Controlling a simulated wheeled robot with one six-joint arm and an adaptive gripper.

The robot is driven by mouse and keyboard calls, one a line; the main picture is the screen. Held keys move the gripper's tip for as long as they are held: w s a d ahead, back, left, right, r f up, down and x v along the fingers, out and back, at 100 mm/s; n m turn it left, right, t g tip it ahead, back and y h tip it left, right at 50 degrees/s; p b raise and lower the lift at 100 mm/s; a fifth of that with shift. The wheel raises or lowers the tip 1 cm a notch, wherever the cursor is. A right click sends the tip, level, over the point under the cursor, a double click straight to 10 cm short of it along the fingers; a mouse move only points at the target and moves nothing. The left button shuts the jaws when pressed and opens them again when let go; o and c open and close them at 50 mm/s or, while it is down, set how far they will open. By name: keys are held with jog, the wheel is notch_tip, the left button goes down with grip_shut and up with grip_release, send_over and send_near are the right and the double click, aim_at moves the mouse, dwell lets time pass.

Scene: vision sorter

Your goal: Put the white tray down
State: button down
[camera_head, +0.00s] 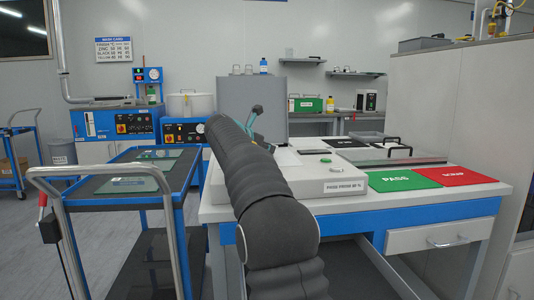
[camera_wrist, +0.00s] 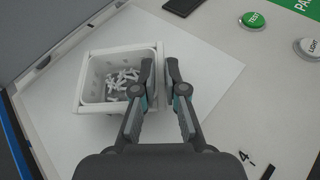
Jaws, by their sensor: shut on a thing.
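The white tray (camera_wrist: 92,108) is a small open box with several small white pieces (camera_wrist: 122,80) in it, seen in the wrist view. My gripper (camera_wrist: 160,72) is shut on its right wall, one finger inside and one outside. The tray is over a white square sheet (camera_wrist: 205,70) on the bench top; I cannot tell whether it touches the sheet. In the head view my arm hides most of this spot, and the fingertips and tray are not clear.
A green TEST button (camera_wrist: 253,20) and a white LIGHT button (camera_wrist: 308,46) are to the right. The green PASS mat (camera_head: 402,180) and red SCRAP mat (camera_head: 456,176) lie at the bench's right. A blue cart (camera_head: 125,200) stands left; a grey panel (camera_head: 252,95) rises behind.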

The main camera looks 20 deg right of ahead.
jog(key=shift+f, duration=0.2)
jog(key=c, duration=1.2)
grip_release()
jog(key=v, duration=1.2)
jog(key=shift+r+p, duration=0.1)
jog(key=shift+p, duration=0.2)
